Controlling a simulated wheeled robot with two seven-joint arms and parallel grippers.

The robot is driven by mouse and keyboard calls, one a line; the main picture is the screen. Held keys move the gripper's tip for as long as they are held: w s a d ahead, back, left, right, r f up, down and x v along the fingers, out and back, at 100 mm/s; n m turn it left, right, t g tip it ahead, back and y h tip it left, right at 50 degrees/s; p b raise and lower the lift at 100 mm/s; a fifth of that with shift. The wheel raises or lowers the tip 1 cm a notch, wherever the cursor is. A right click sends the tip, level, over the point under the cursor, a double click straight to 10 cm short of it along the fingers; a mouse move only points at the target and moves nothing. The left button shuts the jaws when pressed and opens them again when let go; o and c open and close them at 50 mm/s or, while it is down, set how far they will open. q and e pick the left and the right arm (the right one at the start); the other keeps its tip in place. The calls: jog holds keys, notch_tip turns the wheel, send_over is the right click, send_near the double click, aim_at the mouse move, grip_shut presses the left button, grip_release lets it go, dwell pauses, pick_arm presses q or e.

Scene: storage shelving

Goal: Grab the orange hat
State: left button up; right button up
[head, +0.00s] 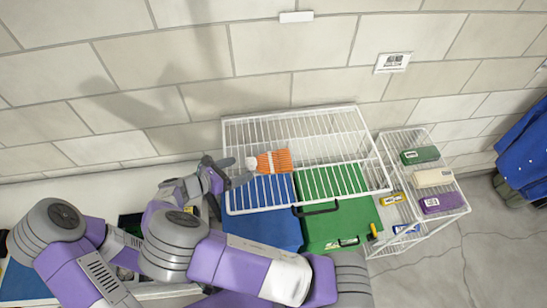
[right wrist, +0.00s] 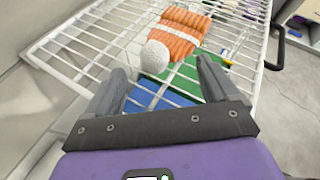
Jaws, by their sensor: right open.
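The orange hat (head: 274,160) has a white band and a whitish pom-pom, and lies on top of the white wire shelf (head: 345,118) with its pom-pom toward my right gripper. In the right wrist view the orange hat (right wrist: 181,34) is just beyond the fingers, with the pom-pom (right wrist: 154,57) closest to the gap. My right gripper (head: 238,170) is open and empty, just left of the hat. In the right wrist view my right gripper's fingers (right wrist: 162,72) stand apart, with wire bars visible between them. I see no left gripper.
Blue (head: 265,228) and green (head: 340,224) boxes sit beneath the wires. A lower wire rack (head: 402,141) at right holds green, cream and purple boxes. A block wall stands behind. Blue clothing (head: 525,148) hangs at the far right.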

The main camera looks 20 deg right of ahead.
aim_at(247, 165)
jog(key=p+x, duration=0.1)
jog(key=x, duration=0.4)
jog(key=shift+w+r, duration=0.1)
jog(key=shift+w, duration=0.05)
jog(key=c, duration=1.4)
